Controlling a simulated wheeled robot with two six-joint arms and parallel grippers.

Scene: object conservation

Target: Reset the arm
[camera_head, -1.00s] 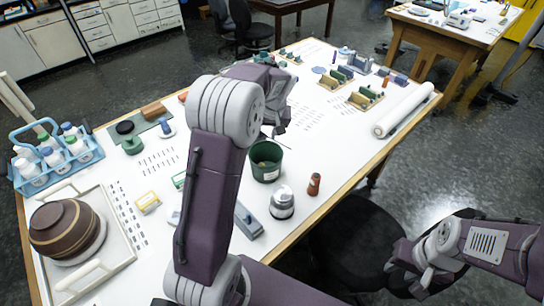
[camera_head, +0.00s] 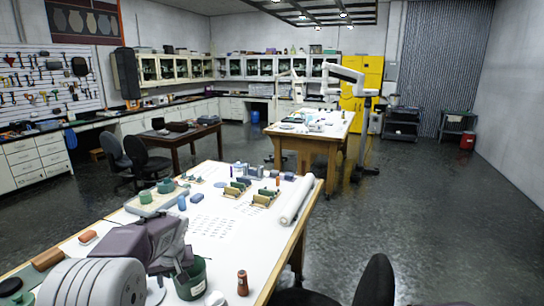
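My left arm (camera_head: 95,280) comes in at the bottom left, over the near worktable (camera_head: 225,240). Its purple wrist and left gripper (camera_head: 178,258) are above the table, next to a green pot (camera_head: 193,279) that they partly overlap in the picture. The fingers are small and partly hidden, so I cannot tell their opening or whether they hold anything. My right arm and gripper are out of view.
A white roll (camera_head: 296,200) lies along the table's right edge. Wooden racks (camera_head: 264,200) stand beside it. An orange-brown bottle (camera_head: 242,283) stands near the front. A black chair (camera_head: 375,284) is at the right. Open floor (camera_head: 420,210) lies beyond.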

